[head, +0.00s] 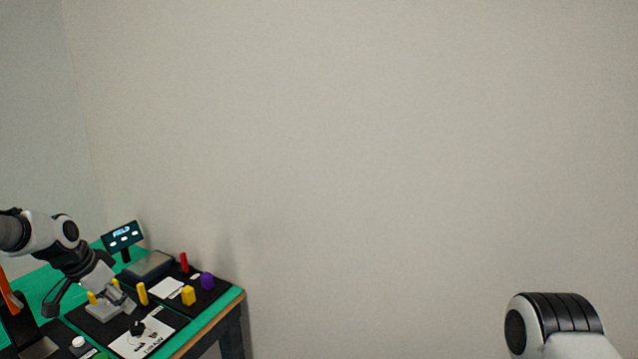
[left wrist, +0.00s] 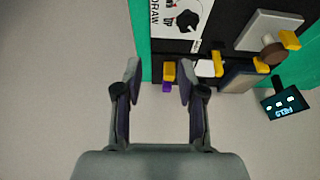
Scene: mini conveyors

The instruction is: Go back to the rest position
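My left gripper (head: 90,305) reaches in from the left in the head view, over or in front of the table (head: 238,296). In the left wrist view its two fingers (left wrist: 158,78) stand wide apart with nothing held. A yellow block (left wrist: 169,70) and a purple piece (left wrist: 167,87) show between and beyond the fingers, apparently farther away. My right gripper is out of view; only a white and black part of my right arm shows at the lower right of the head view.
The green-topped table carries black mats with a yellow block (head: 188,295), a purple piece (head: 207,281), a red upright piece (head: 184,262) and a white printed sheet (head: 142,337). A small display (head: 122,237) stands at the back. Bare wall fills the right.

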